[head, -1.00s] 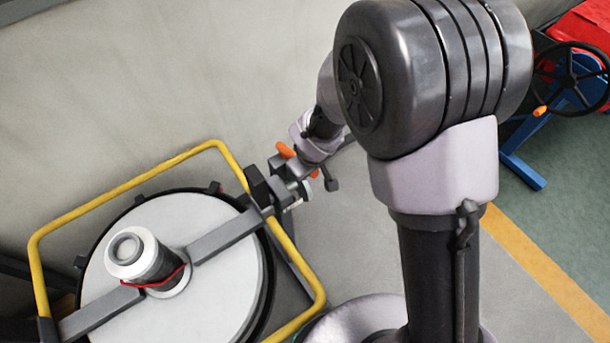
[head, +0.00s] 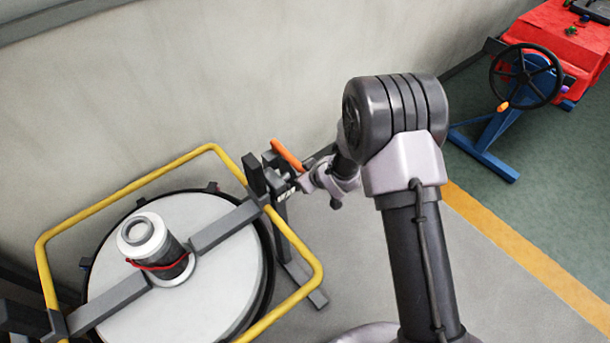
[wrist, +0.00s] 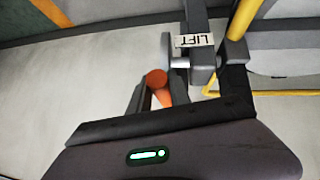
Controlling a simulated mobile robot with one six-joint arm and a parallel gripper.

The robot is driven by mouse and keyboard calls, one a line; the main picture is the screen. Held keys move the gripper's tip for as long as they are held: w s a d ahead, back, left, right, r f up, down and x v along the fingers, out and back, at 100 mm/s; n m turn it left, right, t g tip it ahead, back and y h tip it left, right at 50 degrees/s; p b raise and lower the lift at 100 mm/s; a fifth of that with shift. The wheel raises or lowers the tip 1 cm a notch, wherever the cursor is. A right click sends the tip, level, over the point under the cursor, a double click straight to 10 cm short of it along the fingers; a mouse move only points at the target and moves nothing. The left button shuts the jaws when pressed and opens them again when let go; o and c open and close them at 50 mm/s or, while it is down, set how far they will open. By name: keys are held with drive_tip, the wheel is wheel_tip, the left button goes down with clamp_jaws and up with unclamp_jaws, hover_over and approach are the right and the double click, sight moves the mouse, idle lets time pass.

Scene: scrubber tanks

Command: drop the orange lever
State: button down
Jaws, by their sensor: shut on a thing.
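The orange lever (head: 287,155) slants up and left beside a dark bracket at the right side of the round tank in the head view. In the wrist view the orange lever (wrist: 157,79) shows its round end between the fingers. My gripper (wrist: 159,90) is shut on it, one finger on each side. In the head view my gripper (head: 302,179) is small and partly merges with the bracket. A grey block with a white LIFT label (wrist: 194,40) sits just beyond the lever. The lever's pivot is hidden.
A yellow rail (head: 130,184) runs around the white tank lid (head: 205,285), which a grey crossbar (head: 225,226) spans. A pale wall is behind. A red and blue stand with a black handwheel (head: 526,75) is at the far right.

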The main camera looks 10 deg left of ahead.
drive_tip(key=shift+f, duration=0.15)
drive_tip(key=c, duration=1.2)
unclamp_jaws()
drive_tip(key=p+v, duration=0.5)
drive_tip(key=v, duration=1.2)
drive_tip(key=shift+r, duration=0.2)
drive_tip(key=shift+s+d, duration=0.1)
